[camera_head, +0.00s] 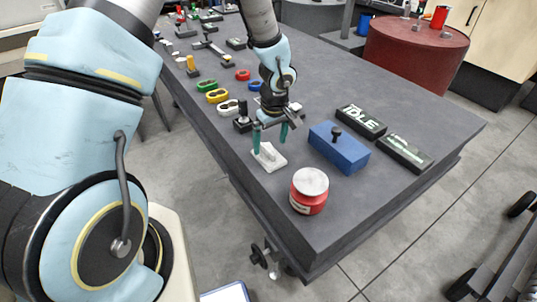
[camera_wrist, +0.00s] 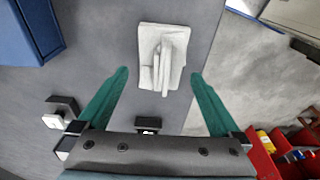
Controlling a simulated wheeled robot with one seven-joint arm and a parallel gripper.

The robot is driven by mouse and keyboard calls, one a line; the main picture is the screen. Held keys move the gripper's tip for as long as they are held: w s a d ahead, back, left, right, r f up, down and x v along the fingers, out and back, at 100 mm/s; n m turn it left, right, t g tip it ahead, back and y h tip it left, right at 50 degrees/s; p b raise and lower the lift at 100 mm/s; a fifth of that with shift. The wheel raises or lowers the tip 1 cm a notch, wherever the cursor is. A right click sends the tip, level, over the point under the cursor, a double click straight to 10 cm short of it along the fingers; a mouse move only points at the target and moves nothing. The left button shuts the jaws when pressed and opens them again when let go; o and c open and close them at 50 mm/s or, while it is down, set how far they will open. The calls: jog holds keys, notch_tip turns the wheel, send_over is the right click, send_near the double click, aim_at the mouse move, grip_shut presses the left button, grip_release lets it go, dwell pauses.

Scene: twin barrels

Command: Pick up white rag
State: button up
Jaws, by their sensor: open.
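The white rag (camera_head: 269,156) lies on the grey table near its left edge, with a raised fold in its middle. In the wrist view the rag (camera_wrist: 161,58) is ahead of and between the fingertips. My gripper (camera_head: 270,138) is open with its teal fingers pointing down above the rag. In the wrist view the gripper (camera_wrist: 159,74) holds nothing between its fingers, and the rag's near end reaches about level with the fingertips. I cannot tell exactly how high the fingertips are above the rag.
A red jar with a white lid (camera_head: 310,190) and a blue box (camera_head: 338,147) stand near the rag. Two dark boxes (camera_head: 404,152) lie farther right. Several coloured parts (camera_head: 217,95) line the table behind the gripper. The grey table's (camera_head: 375,195) front right is clear.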

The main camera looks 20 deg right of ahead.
aim_at(269, 148)
jog(key=shift+w+a+f+p, duration=0.15)
jog(key=shift+f+p, duration=0.15)
jog(key=shift+f, duration=0.8)
jog(key=shift+w+a+f+p, duration=0.15)
jog(key=shift+f+p, duration=0.15)
jog(key=shift+f, duration=0.75)
jog(key=shift+d, duration=0.1)
jog(key=c, duration=1.1)
jog(key=shift+r, duration=0.1)
notch_tip(269, 148, up, 10)
jog(key=shift+f+b, duration=0.1)
jog(key=shift+b, duration=0.8)
